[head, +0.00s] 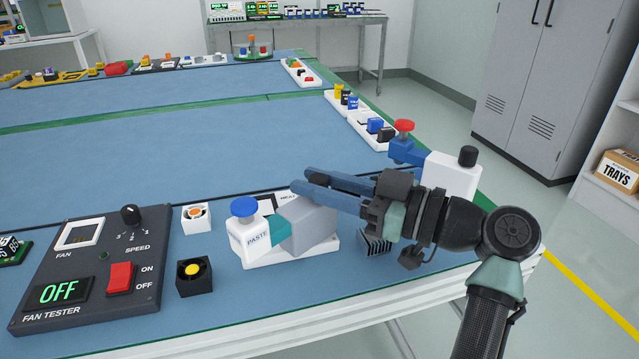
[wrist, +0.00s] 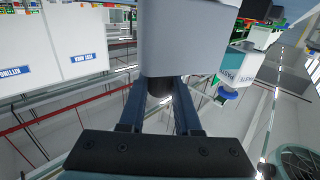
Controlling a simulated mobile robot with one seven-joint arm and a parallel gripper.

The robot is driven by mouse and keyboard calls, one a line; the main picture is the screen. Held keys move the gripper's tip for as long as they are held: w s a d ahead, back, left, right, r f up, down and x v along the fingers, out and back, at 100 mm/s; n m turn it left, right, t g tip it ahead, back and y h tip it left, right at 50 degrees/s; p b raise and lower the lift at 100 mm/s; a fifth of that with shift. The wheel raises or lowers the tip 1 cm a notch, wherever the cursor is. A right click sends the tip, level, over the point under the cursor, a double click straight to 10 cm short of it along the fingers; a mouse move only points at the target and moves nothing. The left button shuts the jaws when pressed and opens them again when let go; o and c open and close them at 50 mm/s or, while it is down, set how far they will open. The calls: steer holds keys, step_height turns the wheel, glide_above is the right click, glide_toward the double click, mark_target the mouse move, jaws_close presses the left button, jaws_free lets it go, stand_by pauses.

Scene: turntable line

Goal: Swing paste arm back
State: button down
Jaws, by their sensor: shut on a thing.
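The paste arm (head: 306,224) is a grey block with a teal band, joined to a white head marked PASTE (head: 253,236) with a blue knob (head: 244,206) on top. It lies over a white base plate (head: 322,252) near the table's front edge. My gripper (head: 300,185) reaches in from the right with its blue fingers at the top of the grey block, shut on the paste arm. In the wrist view the grey body (wrist: 188,38) fills the upper middle, with a dark round part (wrist: 160,88) between the fingers. The exact contact is partly hidden.
A fan tester (head: 92,262) reading OFF stands at left, with two small fans (head: 195,278) beside it. A dark finned heatsink (head: 374,246) lies beneath my wrist. A blue-and-white device with a red knob (head: 404,126) stands behind my gripper. The blue table middle is clear.

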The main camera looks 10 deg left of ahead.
steer(key=c, duration=0.6)
jaws_free()
steer(key=shift+d, duration=0.1)
steer(key=p+v, duration=0.2)
steer(key=v, duration=1)
steer(key=shift+d, duration=0.35)
steer(key=shift+s, duration=0.15)
